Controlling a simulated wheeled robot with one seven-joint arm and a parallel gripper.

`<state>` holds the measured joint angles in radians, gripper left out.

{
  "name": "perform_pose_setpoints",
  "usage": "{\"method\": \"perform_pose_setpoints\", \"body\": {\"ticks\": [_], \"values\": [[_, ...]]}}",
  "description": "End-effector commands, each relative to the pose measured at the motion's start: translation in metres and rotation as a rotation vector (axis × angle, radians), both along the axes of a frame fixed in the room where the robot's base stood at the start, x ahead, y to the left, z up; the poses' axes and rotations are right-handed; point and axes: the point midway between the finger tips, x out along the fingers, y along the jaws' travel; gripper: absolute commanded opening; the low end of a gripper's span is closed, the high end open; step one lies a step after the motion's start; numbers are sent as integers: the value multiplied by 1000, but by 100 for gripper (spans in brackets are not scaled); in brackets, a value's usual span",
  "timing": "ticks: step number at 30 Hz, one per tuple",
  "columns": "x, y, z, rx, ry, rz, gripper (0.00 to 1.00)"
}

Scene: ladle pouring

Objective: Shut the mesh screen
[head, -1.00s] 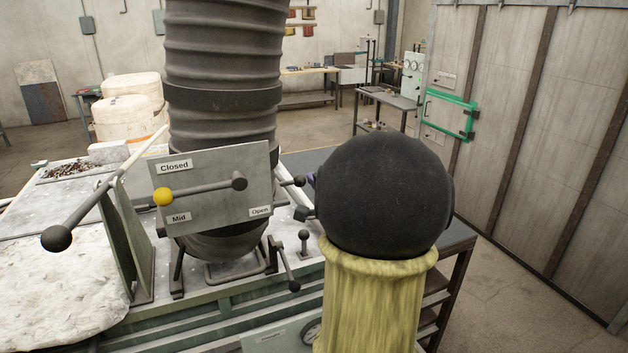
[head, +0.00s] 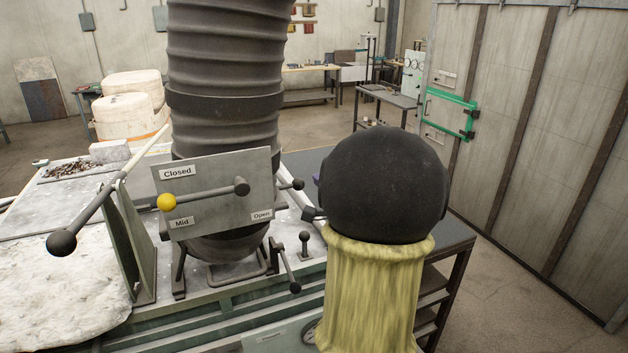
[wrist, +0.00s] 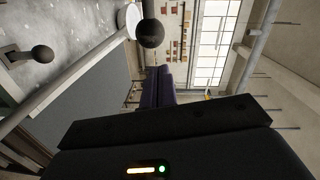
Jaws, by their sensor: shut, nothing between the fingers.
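I cannot make out any mesh for certain. A green-framed panel with dark fittings (head: 450,115) is on the tall grey wall at the right in the head view. My gripper (wrist: 158,87) shows in the wrist view as a dark purple pair of fingers, shut and empty. A black ball knob on a rod (wrist: 150,33) is above the fingers in that picture; I cannot tell the gap. In the head view my black and yellow arm hides most of the gripper.
A lever plate (head: 215,190) marked Closed, Mid and Open stands before a large ribbed duct (head: 222,70). A long rod with a black knob (head: 62,243) juts out at left. A small upright knob (head: 305,237) stands nearby. Open floor (head: 510,265) lies at right.

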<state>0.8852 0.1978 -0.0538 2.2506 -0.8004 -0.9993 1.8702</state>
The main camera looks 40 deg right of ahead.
Motion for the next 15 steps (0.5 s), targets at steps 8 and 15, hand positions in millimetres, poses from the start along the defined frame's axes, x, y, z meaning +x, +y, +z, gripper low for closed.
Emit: {"method": "perform_pose_setpoints", "body": {"ticks": [8, 15], "values": [[-21, -5, 3, -2, -4, 6, 0], [-59, 5, 5, -3, -3, 2, 0]]}}
